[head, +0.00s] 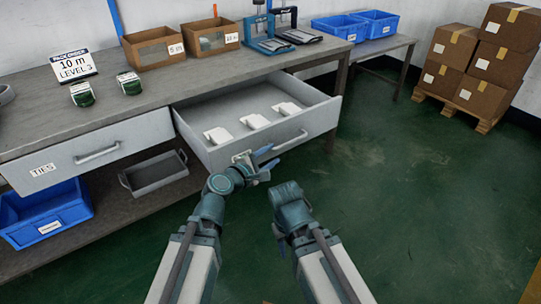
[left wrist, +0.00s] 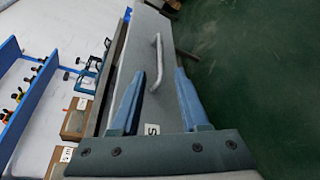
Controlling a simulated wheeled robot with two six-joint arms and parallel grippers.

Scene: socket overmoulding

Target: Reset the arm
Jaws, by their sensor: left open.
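My left gripper (head: 262,165) is in front of the open drawer (head: 322,112), close to its front face and left of its handle. In the left wrist view its two blue fingers (left wrist: 160,98) are apart with nothing between them. The drawer's handle (left wrist: 157,62) shows beyond the fingers, clear of them. My right arm (head: 290,205) reaches forward beside the left one, over the floor.
Several white items (head: 254,121) lie in the open drawer. A closed drawer (head: 90,155) labelled TIES is to the left, above a blue bin (head: 45,212) and a grey tray (head: 155,173). Cardboard boxes (head: 500,60) stand on a pallet. The green floor (head: 420,190) at right is clear.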

